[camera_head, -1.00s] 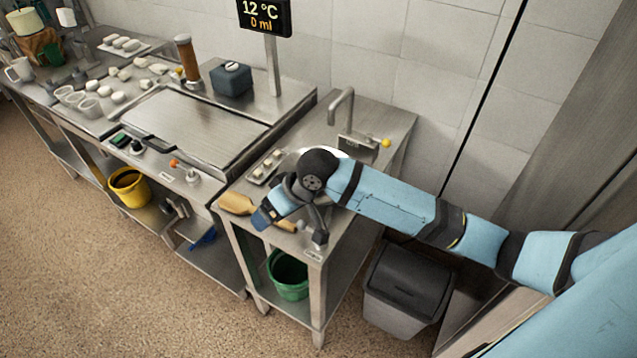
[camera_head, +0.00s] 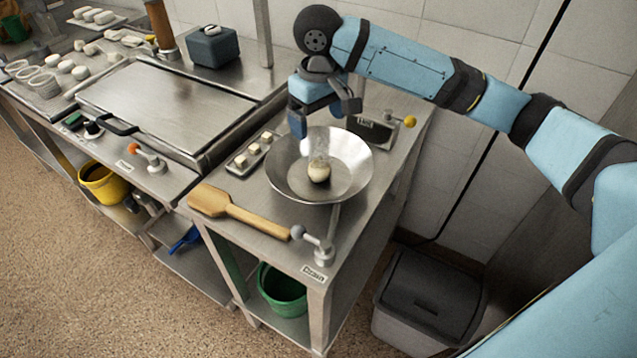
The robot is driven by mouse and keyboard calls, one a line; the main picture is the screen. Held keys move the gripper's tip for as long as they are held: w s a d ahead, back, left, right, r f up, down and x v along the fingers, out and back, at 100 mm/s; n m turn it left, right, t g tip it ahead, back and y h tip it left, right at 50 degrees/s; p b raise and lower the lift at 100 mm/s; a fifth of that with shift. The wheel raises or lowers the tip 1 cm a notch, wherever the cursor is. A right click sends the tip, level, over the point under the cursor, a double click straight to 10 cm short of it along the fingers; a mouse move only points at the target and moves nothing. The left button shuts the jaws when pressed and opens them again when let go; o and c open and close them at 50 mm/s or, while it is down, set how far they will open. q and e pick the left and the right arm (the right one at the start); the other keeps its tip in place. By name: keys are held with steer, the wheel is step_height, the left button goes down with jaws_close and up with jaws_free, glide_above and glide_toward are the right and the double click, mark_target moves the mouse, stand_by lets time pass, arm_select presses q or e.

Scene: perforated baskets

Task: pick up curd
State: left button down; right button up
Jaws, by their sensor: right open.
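A small round pale lump, which looks like the curd (camera_head: 319,173), sits in a wide shiny metal bowl (camera_head: 285,178) on the right-hand steel table. A faint whitish haze shows just above it. My right gripper (camera_head: 322,112) is open and empty over the far side of the bowl, above and behind the lump, apart from it. One of its fingers is blue and the other dark. My left gripper is out of view. Several more white lumps (camera_head: 80,73) lie on the counter at the far left.
A wooden paddle (camera_head: 240,212) lies in front of the bowl, near a drain valve (camera_head: 318,245). A small tray of pale cubes (camera_head: 250,152) is left of the bowl.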

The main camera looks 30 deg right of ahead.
steer(key=b, duration=0.4)
glide_above(320, 164)
step_height(320, 164, down, 6)
steer(key=shift+a+f, duration=0.15)
steer(key=shift+f+b, duration=0.55)
steer(key=shift+f, duration=0.85)
step_height(320, 164, down, 4)
steer(key=shift+f+b, duration=0.25)
steer(key=shift+b, duration=0.6)
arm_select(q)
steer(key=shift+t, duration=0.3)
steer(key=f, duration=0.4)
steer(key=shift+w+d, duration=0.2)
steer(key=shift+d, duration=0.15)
arm_select(e)
steer(key=c, duration=1)
